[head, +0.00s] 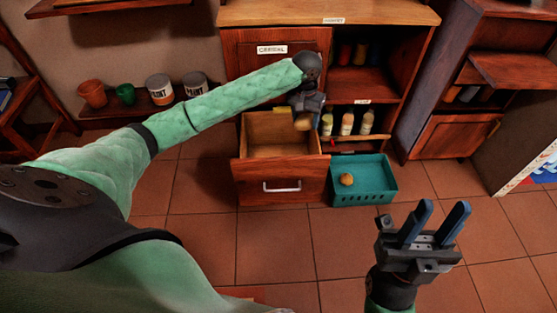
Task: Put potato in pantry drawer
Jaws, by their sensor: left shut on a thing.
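The open wooden drawer (255,190) with a pale handle sticks out from the lower part of the wooden cabinet. A yellow item (284,111) shows at its back edge. My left gripper (304,113) points down at the drawer's back right corner. It is shut on a small tan potato (303,123), partly hidden by the fingers. The potato appears above the drawer's right side; its exact height I cannot tell. Another potato (346,179) lies in a teal crate. My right gripper (434,224) is open and empty at the lower right, away from the drawer.
The teal crate (375,190) stands on the tiled floor right of the drawer. Bottles (347,124) stand on the cabinet shelf close to my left gripper. Paint cans (160,90) and pots (93,94) sit on a low shelf at left. Floor in front is clear.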

